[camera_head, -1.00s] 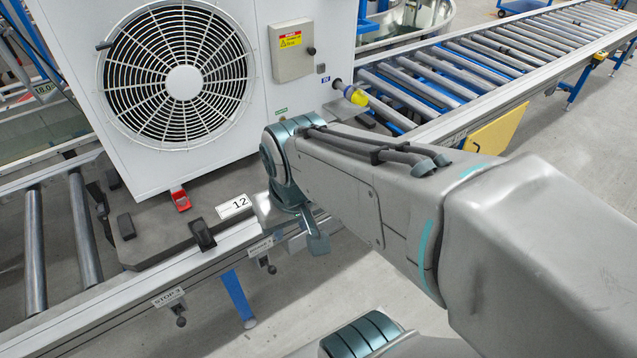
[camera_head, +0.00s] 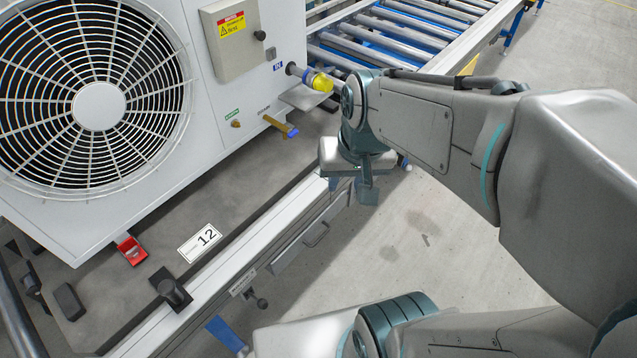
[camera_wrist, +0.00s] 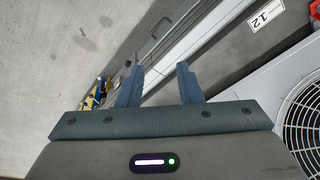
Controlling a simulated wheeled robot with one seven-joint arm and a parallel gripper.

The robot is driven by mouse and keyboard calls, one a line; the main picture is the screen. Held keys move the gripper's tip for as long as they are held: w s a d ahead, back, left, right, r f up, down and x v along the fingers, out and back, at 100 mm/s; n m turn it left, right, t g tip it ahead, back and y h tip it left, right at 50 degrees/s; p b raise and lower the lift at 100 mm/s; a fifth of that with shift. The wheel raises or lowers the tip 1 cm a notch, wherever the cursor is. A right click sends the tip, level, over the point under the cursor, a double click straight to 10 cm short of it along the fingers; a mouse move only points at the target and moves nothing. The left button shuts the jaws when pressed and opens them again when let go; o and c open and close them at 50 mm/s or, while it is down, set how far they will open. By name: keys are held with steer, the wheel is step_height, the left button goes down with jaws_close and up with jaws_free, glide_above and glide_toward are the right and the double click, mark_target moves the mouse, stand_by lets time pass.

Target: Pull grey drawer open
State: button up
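The grey drawer (camera_head: 292,250) is set under the edge of the conveyor bench, with a thin bar handle (camera_head: 317,235) on its front. It looks shut. In the wrist view the drawer front (camera_wrist: 176,25) and its handle (camera_wrist: 153,48) lie beyond the fingertips. My gripper (camera_head: 367,192) hangs in the air to the right of and above the drawer in the head view. In the wrist view my gripper (camera_wrist: 157,72) has its two blue-grey fingers apart with nothing between them. It is not touching the handle.
A white fan unit (camera_head: 225,105) stands on the bench beside the number 12 plate (camera_head: 200,242). A yellow-capped fitting (camera_head: 320,82) sticks out near my arm. A black stop knob (camera_head: 172,289) stands on the bench edge. The floor (camera_head: 430,230) before the drawer is clear.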

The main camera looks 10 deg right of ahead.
steer(key=w+f+m+b, duration=0.1)
steer(key=w+f+b, duration=0.25)
steer(key=f, duration=0.25)
steer(key=w+f+m+y+b, duration=0.1)
steer(key=w+f+m+b, duration=0.1)
steer(key=f+b, duration=0.35)
steer(key=w+f+m+b, duration=0.1)
steer(key=w+f+b, duration=0.2)
steer(key=f, duration=0.3)
steer(key=m+g+b, duration=0.1)
steer(key=m+b, duration=0.4)
steer(key=b, duration=0.6)
glide_toward(323, 235)
steer(key=f+b, duration=0.4)
steer(key=f, duration=0.1)
steer(key=w+f+b, duration=0.1)
steer(key=f+b, duration=0.1)
steer(key=shift+a+f, duration=0.3)
steer(key=shift+a, duration=0.1)
